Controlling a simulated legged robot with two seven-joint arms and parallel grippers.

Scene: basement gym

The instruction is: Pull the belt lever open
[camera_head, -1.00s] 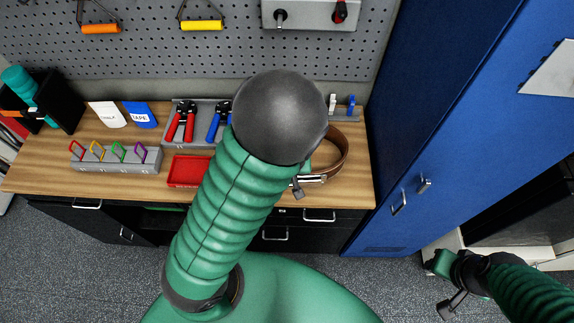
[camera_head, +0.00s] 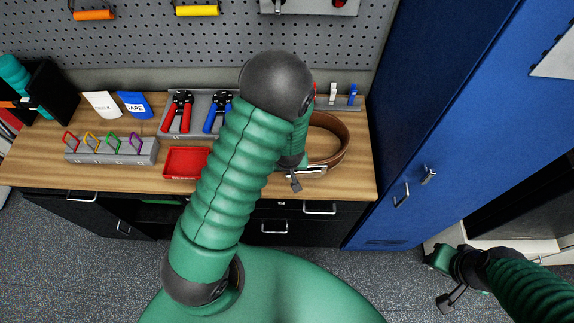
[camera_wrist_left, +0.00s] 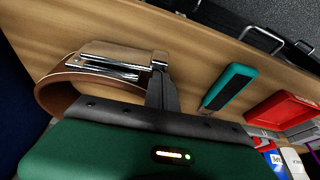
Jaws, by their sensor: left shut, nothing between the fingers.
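The brown leather belt (camera_head: 338,150) lies coiled on its edge at the right end of the wooden bench. Its metal lever buckle (camera_head: 318,170) faces the bench's front edge, partly hidden by my left arm. In the left wrist view the belt (camera_wrist_left: 55,97) curls at the left, with the silver lever buckle (camera_wrist_left: 105,70) on its near end. My left gripper (camera_wrist_left: 159,62) is shut and empty, its fingertips at the buckle's right end; contact is unclear. In the head view the left gripper (camera_head: 296,186) is small beside the buckle. My right gripper (camera_head: 447,300) hangs low at the right, away from the bench.
A red tray (camera_head: 185,162), a teal-handled tool (camera_wrist_left: 228,86), a rack of coloured carabiners (camera_head: 110,150) and red and blue pliers (camera_head: 180,112) share the bench (camera_head: 45,165). A blue locker (camera_head: 440,110) stands close on the right.

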